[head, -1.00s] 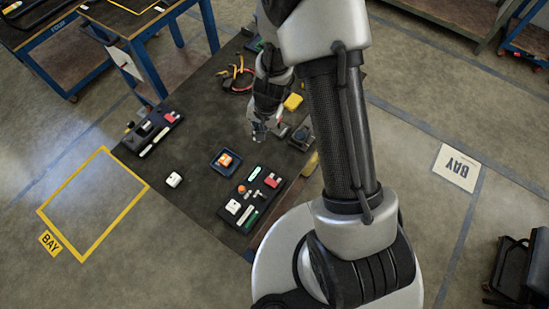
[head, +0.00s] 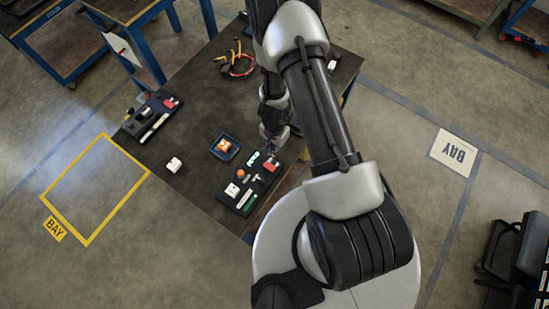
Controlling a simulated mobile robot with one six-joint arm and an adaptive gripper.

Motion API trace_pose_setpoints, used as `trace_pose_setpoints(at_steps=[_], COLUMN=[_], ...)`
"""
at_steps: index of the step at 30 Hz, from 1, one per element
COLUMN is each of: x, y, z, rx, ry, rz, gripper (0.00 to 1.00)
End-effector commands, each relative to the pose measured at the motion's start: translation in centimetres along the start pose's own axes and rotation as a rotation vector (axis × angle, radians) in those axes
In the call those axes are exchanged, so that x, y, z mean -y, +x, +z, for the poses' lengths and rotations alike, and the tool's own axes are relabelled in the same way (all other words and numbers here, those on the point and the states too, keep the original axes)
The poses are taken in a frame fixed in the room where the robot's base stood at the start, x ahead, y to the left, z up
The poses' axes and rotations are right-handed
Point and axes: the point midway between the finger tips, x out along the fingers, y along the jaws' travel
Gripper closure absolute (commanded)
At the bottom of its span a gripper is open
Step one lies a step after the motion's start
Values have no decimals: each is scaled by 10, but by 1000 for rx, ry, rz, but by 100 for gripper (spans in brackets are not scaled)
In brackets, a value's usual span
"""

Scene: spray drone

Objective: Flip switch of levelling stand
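My gripper (head: 271,148) points down over the back end of a black tray (head: 232,204) of small parts on the dark table. It is small and partly covered by my own wrist, so I cannot tell whether its fingers are open or shut, or touching anything. The tray holds a red piece (head: 271,166), a white block (head: 232,190), an orange knob (head: 241,174) and a green strip. I cannot make out for sure which thing is the levelling stand or its switch. My arm hides the right part of the table.
A blue tray (head: 215,153) with an orange item stands left of my gripper. A white block (head: 174,165) lies alone farther left. Another black tray (head: 131,127) sits at the table's left edge. Coiled cables (head: 241,65) lie at the back. The table's middle is clear.

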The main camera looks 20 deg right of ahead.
Motion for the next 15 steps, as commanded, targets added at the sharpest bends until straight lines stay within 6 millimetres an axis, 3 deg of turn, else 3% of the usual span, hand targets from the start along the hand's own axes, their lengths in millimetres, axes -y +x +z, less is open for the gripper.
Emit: trace_pose_setpoints(at_steps=[8,15], x=[0,0], y=[20,52], z=[0,0], rx=[1,1], ry=[0,-1], rz=[0,0], gripper=[100,100])
